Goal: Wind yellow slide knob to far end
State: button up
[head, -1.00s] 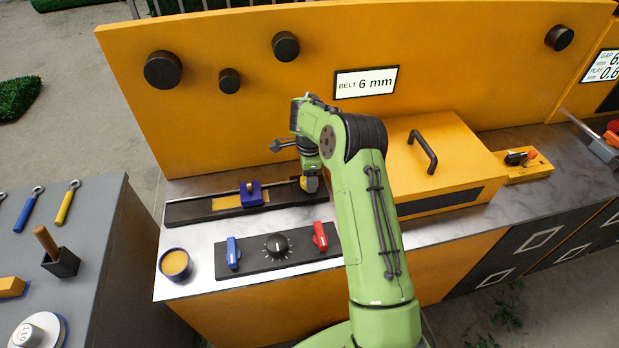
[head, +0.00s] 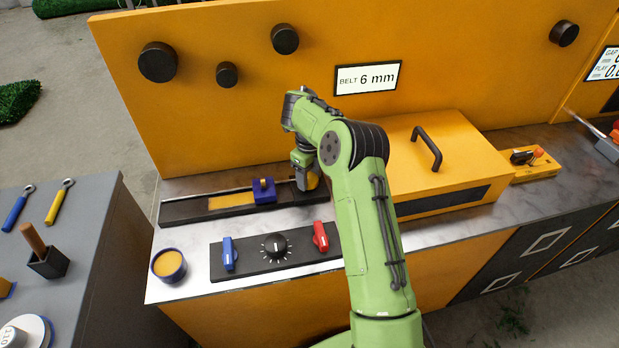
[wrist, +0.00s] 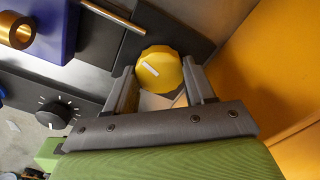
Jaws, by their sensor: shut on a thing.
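The round yellow slide knob (wrist: 160,68), with a white mark on its face, sits at the right end of the slide rail in the wrist view. My gripper (head: 306,184) is over it, with one finger on each side, shut on the knob. In the head view the knob (head: 312,180) is mostly hidden by the gripper. A blue slide block (head: 264,190) with a brass piece on top sits on the black rail (head: 180,211), right of the middle. A yellow strip (head: 228,201) shows on the rail left of the block.
A black panel (head: 297,260) with a blue switch, a black dial and a red switch lies in front of the rail. A cup (head: 168,265) stands at the left. A yellow box (head: 438,165) with a handle is close on the right. The display (head: 367,78) reads BELT 6 mm.

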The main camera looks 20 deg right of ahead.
aim_at(310, 178)
jog(key=shift+m, duration=0.6)
jog(key=o, duration=1)
jog(key=shift+o, duration=0.2)
notch_tip(310, 178, up, 16)
jog(key=p, duration=0.6)
jog(key=shift+p, duration=0.3)
jog(key=shift+f, duration=0.1)
